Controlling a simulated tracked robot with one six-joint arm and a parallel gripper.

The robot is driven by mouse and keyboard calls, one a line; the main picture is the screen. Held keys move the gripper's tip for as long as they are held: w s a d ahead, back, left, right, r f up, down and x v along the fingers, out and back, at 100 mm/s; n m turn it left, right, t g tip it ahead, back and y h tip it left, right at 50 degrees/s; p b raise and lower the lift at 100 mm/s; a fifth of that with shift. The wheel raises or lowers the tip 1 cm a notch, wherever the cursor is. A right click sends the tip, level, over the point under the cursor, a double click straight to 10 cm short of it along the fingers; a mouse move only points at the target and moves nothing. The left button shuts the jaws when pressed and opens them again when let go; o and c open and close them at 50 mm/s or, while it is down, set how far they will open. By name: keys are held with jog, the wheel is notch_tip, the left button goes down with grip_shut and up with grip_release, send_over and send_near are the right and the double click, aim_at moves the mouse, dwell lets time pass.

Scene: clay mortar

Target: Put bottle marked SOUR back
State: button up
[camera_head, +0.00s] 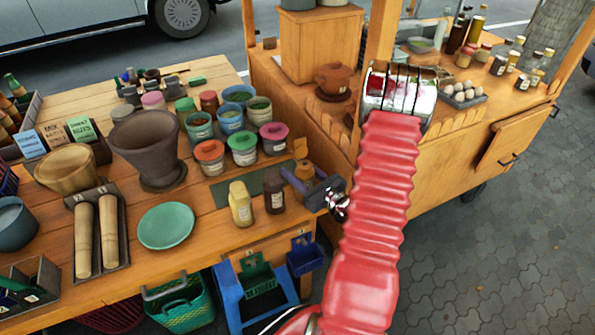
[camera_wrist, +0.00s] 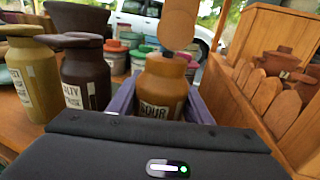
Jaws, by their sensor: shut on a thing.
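The orange-brown bottle marked SOUR (camera_wrist: 162,88) is between the purple fingers of my gripper (camera_wrist: 160,100) in the wrist view, its label facing my wrist. In the head view the bottle (camera_head: 304,171) is upright at the right edge of the wooden table, and my gripper (camera_head: 306,184) is closed around it. Its base is hidden by the gripper, so I cannot tell if it touches the table. A dark brown bottle (camera_head: 273,192), its label partly readable as SALTY in the wrist view (camera_wrist: 86,75), stands to the left. A yellow bottle (camera_head: 240,203) stands beyond that one.
A dark green mat (camera_head: 222,191) lies by the two bottles. Lidded pots (camera_head: 209,158) and a large clay mortar (camera_head: 146,145) stand behind and left. A teal plate (camera_head: 166,226) lies at front. The wooden cart (camera_head: 440,150) with pickets is close on the right.

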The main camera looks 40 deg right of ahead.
aim_at(311, 183)
jog(key=shift+f, duration=0.2)
jog(key=o, duration=1.1)
jog(key=shift+s+a, duration=0.15)
jog(key=shift+s, duration=5.85)
